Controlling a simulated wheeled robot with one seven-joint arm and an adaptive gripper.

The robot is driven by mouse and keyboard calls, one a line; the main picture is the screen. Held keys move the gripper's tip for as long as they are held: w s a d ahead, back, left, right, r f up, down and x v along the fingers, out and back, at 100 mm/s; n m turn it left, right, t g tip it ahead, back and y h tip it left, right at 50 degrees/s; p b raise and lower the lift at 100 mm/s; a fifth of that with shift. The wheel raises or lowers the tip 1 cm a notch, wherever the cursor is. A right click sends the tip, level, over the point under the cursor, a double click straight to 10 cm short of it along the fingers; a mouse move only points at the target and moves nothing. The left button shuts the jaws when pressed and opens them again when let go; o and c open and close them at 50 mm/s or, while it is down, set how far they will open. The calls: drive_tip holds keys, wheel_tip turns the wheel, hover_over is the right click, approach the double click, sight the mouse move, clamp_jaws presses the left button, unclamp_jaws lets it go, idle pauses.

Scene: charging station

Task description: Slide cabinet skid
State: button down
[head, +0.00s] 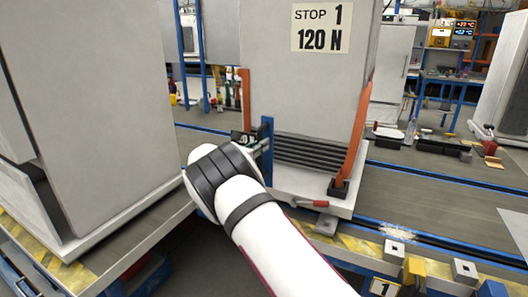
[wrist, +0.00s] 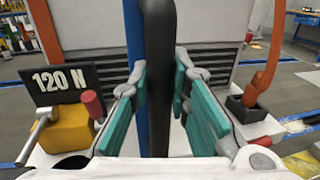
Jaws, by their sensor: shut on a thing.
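A tall grey cabinet (head: 305,95) with a "STOP 1 120 N" label (head: 320,27) stands upright on a pale skid (head: 300,188). Orange straps (head: 355,130) run down its sides, and dark louvres show low on its front. A blue upright post (head: 267,145) stands at the skid's near side. My gripper (head: 258,146) is at this post, low in front of the cabinet. In the wrist view its teal fingers (wrist: 163,105) are shut on a black vertical bar (wrist: 160,60) beside the blue post (wrist: 134,40). My wrist hides part of the bar in the head view.
A red-handled lever (head: 310,203) lies at the skid's front edge. Another grey cabinet (head: 95,105) stands close at left. A blue-edged track (head: 440,185) runs along the floor to the right, with pale debris (head: 400,231) near it. A "120 N" sign (wrist: 62,84) stands left of my fingers.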

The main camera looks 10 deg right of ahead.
drive_tip(key=shift+w+a, duration=0.1)
drive_tip(key=shift+a, duration=0.2)
drive_tip(key=c, duration=1.5)
unclamp_jaws()
drive_tip(key=shift+w, duration=0.1)
drive_tip(key=v, duration=1.2)
drive_tip(key=shift+d, duration=0.1)
